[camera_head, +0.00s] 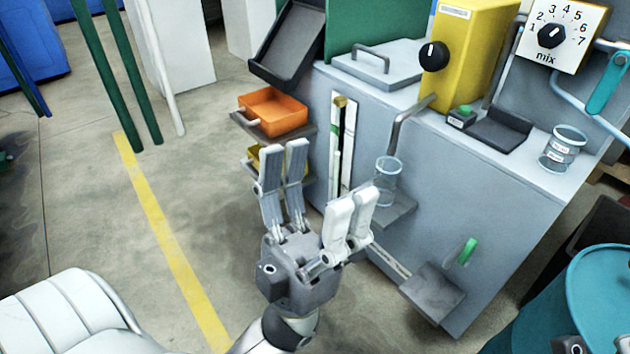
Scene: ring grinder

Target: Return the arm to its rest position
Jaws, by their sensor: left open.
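My left gripper (323,178) is grey with white fingers and points up at the middle of the view. Its two finger pairs stand wide apart with nothing between them. It is in front of the grey machine cabinet (480,215), left of a clear beaker (387,182) on a small ledge under a spout. In the picture the right finger pair comes close to the beaker, but I cannot tell whether they touch.
An orange tray (274,112) and a yellow tray (256,160) are behind the fingers. A yellow dial unit (470,55), a mix dial (552,37) and a labelled jar (562,148) are on the cabinet. A teal barrel (585,295) stands lower right.

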